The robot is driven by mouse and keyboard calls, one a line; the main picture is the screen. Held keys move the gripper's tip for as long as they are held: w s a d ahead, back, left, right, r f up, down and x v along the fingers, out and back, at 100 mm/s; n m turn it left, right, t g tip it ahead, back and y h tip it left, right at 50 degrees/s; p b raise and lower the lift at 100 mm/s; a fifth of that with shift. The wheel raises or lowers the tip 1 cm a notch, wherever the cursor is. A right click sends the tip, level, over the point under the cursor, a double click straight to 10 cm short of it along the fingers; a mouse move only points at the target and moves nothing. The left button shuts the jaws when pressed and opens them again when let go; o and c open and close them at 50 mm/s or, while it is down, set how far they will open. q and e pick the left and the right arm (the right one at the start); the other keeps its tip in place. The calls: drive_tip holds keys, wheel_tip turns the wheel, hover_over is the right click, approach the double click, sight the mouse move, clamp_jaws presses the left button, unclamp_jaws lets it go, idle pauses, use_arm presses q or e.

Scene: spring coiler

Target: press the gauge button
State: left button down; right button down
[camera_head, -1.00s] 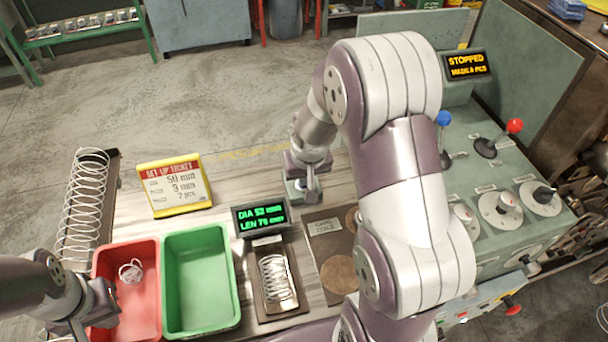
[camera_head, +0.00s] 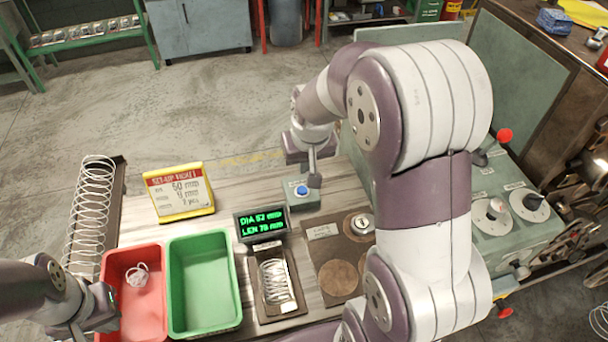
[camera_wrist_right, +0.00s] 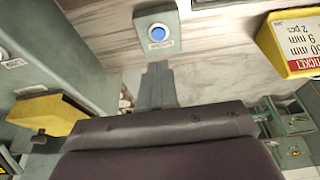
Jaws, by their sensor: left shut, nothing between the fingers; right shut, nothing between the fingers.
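The gauge button (camera_head: 302,190) is a blue round cap on a small grey-green box beside the gauge display; it also shows in the right wrist view (camera_wrist_right: 158,33). The gauge display (camera_head: 262,221) reads DIA 52 mm, LEN 78 mm in green. A spring coil (camera_head: 274,280) lies in the dark tray below the display. My right gripper (camera_head: 315,181) is shut and empty, just right of the button and apart from it in the picture. In the right wrist view its fingers (camera_wrist_right: 157,70) point toward the button box. My left gripper (camera_head: 112,308) is shut and empty at the red bin.
The red bin (camera_head: 105,262) holds a small coil. The green bin (camera_head: 236,270) looks empty. A yellow-framed set-up ticket (camera_head: 180,191) stands behind the bins. A long spring (camera_head: 88,205) lies at far left. The coiler with levers (camera_head: 510,232) is at right, partly behind my right arm.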

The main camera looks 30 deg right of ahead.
drive_tip(key=v, duration=0.3)
drive_tip(key=shift+r, duration=0.1)
drive_tip(key=shift+w, duration=0.15)
idle(0.5)
